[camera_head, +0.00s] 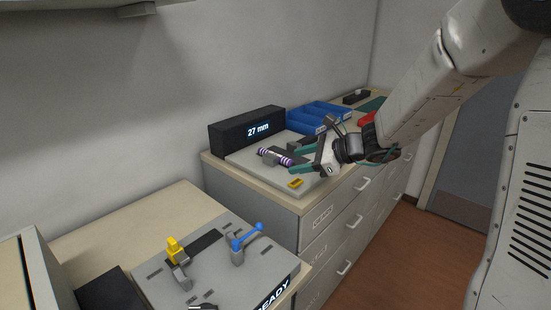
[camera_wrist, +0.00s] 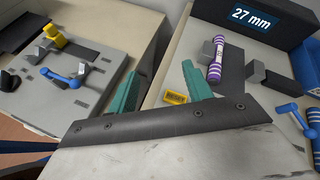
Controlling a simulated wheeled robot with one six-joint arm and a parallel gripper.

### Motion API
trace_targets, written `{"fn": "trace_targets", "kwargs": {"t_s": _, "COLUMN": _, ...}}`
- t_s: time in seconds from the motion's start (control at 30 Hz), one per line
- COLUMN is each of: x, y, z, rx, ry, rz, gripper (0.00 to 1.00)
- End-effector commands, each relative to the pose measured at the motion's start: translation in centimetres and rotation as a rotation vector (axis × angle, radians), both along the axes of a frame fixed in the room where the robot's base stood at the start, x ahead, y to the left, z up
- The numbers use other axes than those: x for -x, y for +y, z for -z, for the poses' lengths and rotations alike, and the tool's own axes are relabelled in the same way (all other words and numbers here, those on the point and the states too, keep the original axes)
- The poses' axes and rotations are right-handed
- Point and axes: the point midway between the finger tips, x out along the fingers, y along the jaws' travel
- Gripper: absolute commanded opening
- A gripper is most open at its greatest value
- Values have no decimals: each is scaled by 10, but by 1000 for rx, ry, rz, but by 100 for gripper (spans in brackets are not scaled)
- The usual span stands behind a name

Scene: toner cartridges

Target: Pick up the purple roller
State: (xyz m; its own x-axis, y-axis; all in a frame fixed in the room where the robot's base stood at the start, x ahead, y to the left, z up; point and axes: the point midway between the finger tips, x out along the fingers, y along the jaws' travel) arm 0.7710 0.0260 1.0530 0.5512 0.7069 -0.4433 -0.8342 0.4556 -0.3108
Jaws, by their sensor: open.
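The purple roller (camera_wrist: 217,60) is a short cylinder with purple and white stripes. It lies on a grey fixture plate, against a grey block, in front of the black "27 mm" display. In the head view the roller (camera_head: 276,156) is on the same light plate, just left of my gripper. My gripper (camera_head: 302,158) has teal fingers that are spread apart with nothing between them. In the wrist view the gripper fingers (camera_wrist: 160,88) stand below and left of the roller, apart from it.
The black display (camera_head: 247,131) stands behind the plate. Blue bins (camera_head: 320,117) are behind right. A small yellow label block (camera_head: 296,183) sits at the plate's front. A lower station with a yellow lever (camera_head: 174,246) and a blue lever (camera_head: 246,238) is front left.

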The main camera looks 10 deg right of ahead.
Motion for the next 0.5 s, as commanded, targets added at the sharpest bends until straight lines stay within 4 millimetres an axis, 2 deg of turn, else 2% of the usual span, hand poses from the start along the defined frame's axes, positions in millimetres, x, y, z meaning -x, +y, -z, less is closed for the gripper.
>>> {"fn": "trace_targets", "kwargs": {"t_s": 0.03, "x": -20, "y": -14, "z": 16, "rx": -64, "ry": 47, "rz": 96, "gripper": 50}}
{"fn": "trace_targets", "kwargs": {"t_s": 0.1, "x": -42, "y": -31, "z": 32, "rx": -141, "ry": 95, "rz": 213, "gripper": 50}}
{"fn": "trace_targets", "kwargs": {"t_s": 0.23, "x": -67, "y": -54, "z": 55, "rx": -237, "ry": 155, "rz": 360, "gripper": 50}}
{"fn": "trace_targets", "kwargs": {"t_s": 0.37, "x": -78, "y": -62, "z": 65, "rx": -277, "ry": 178, "rz": 421, "gripper": 50}}
{"fn": "trace_targets", "kwargs": {"t_s": 0.5, "x": -91, "y": -55, "z": 72, "rx": -282, "ry": 180, "rz": 426, "gripper": 50}}
